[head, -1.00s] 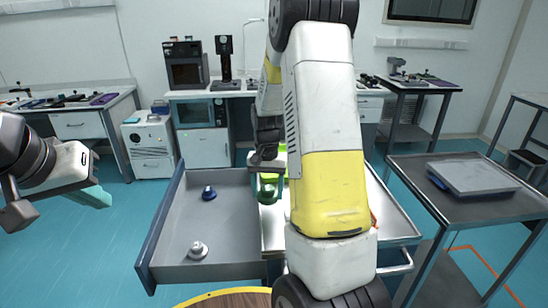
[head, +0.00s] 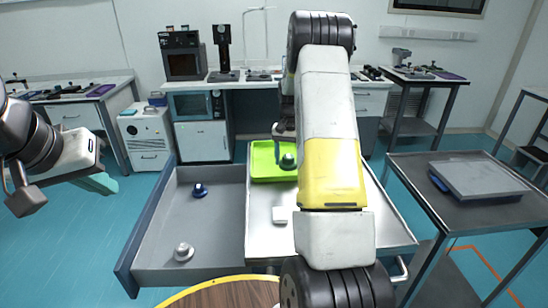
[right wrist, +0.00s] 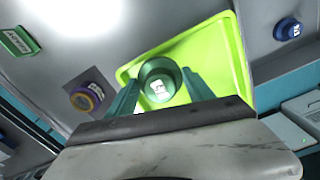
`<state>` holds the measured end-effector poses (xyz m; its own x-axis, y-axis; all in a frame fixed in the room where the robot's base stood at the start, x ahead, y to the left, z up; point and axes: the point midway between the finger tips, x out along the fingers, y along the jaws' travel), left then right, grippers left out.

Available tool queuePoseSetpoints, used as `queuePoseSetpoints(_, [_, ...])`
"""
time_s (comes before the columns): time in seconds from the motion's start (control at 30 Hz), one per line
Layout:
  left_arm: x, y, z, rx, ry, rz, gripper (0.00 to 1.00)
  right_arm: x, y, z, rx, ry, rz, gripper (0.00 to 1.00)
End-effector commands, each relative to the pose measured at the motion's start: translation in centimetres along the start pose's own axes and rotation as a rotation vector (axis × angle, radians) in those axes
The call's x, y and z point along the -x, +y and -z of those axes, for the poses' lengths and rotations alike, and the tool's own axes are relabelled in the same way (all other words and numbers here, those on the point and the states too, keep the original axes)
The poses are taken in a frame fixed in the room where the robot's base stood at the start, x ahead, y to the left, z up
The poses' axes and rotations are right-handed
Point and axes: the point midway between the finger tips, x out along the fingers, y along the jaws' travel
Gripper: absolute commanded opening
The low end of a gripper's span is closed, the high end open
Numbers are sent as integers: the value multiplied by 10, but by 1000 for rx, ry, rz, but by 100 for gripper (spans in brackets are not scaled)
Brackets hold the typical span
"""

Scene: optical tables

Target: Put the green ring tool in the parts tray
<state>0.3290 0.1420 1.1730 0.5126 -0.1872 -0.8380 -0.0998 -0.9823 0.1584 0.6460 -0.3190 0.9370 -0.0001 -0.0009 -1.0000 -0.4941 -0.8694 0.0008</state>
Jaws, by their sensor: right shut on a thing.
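The green ring tool (head: 288,161) is dark green and shows over the lime-green parts tray (head: 262,172) in the head view. In the right wrist view the ring tool (right wrist: 160,72) sits between the teal fingers of my right gripper (right wrist: 160,88), with the tray (right wrist: 222,55) behind it. My right gripper is shut on the ring tool; the height above the tray floor is hard to tell. My right arm hides part of the tray in the head view. My left gripper (head: 98,182) is off at the left, away from the tray; its jaw opening is unclear.
The tray stands on a metal cart top (head: 262,235). Beside it is an open grey drawer (head: 215,225) with a blue ring piece (head: 200,190) and a grey piece (head: 184,252). The right wrist view shows a purple-yellow ring (right wrist: 86,97). A side table (head: 450,200) stands right.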

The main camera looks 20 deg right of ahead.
Motion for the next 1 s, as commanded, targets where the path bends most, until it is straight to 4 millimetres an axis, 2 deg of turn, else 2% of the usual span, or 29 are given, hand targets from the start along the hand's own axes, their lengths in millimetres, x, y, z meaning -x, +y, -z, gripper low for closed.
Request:
queuePoseSetpoints(0.03, [0,0,0,0,0,0,0,-1,0,7,0,0,0,16])
queuePoseSetpoints(0.27, [0,0,0,0,0,0,0,-2,3,22,-1,0,1,16])
queuePoseSetpoints(0.5, [0,0,0,0,0,0,0,-36,3,20,1,-3,0,16])
queuePoseSetpoints(0.87, [0,0,0,0,0,0,0,-40,3,20,1,-1,0,16])
queuePoseSetpoints(0.9, [0,0,0,0,0,0,0,-40,3,20,0,0,0,67])
queuePoseSetpoints(0.93, [0,0,0,0,0,0,0,-40,3,20,0,0,0,70])
queuePoseSetpoints(1.0, [0,0,0,0,0,0,0,-40,3,20,0,-1,0,70])
